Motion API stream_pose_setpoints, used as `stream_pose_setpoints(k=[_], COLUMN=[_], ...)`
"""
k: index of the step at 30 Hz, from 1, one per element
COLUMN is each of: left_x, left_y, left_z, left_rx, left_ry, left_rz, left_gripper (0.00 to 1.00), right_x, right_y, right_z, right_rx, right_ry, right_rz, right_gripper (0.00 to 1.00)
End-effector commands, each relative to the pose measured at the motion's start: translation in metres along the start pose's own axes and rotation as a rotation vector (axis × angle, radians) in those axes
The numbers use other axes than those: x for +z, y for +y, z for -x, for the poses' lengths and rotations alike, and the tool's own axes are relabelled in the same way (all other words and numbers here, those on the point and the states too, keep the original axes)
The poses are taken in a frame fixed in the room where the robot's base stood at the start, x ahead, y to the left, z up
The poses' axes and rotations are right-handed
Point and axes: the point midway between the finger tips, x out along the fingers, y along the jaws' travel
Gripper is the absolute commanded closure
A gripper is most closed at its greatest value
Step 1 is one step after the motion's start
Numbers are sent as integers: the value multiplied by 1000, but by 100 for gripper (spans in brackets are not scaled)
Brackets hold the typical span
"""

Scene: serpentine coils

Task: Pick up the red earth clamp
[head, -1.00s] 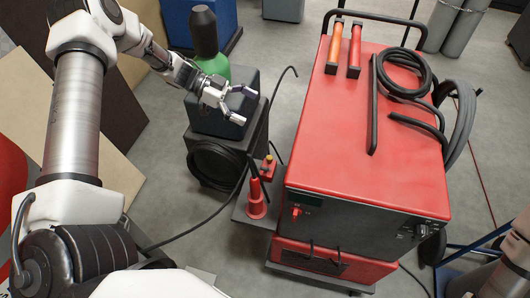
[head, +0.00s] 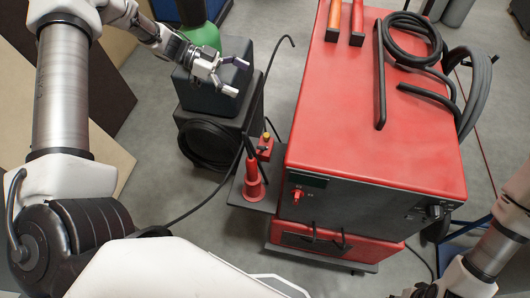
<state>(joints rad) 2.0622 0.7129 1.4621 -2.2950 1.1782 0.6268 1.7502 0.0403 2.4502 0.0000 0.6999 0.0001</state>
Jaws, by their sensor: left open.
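My left gripper (head: 236,77) is open and empty, with its two fingers apart. It is in front of the dark box by the green bottle, up and left of the red machine. A small red piece with a yellow top (head: 264,149) sits on a narrow dark shelf beside the machine. A red cone-shaped piece (head: 253,184) stands just in front of it, with a black cable at its top. I cannot tell for sure which of these is the earth clamp. The gripper is apart from both. My right arm shows at the lower right, but its gripper does not.
The red machine (head: 345,140) fills the middle right, with coiled black hose (head: 411,38) and a black bar on top. A dark box (head: 212,92) and a green bottle (head: 201,36) stand at upper left. A black cable crosses the grey floor.

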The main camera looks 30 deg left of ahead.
Motion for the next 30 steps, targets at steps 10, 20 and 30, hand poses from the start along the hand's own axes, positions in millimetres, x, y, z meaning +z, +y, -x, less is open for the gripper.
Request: stream_pose_setpoints(k=[10,20,30], left_x=[116,244,261], left_y=[0,0,0], left_z=[-48,-101,-128], left_rx=[0,0,2], left_ry=[0,0,-1], left_rz=[1,0,0], left_gripper=[0,0,0], right_x=[0,0,0], right_y=[1,2,2], right_z=[-125,-265,-289], right_rx=[0,0,0], right_ry=[0,0,1], right_rz=[0,0,0], right_gripper=[60,60,60])
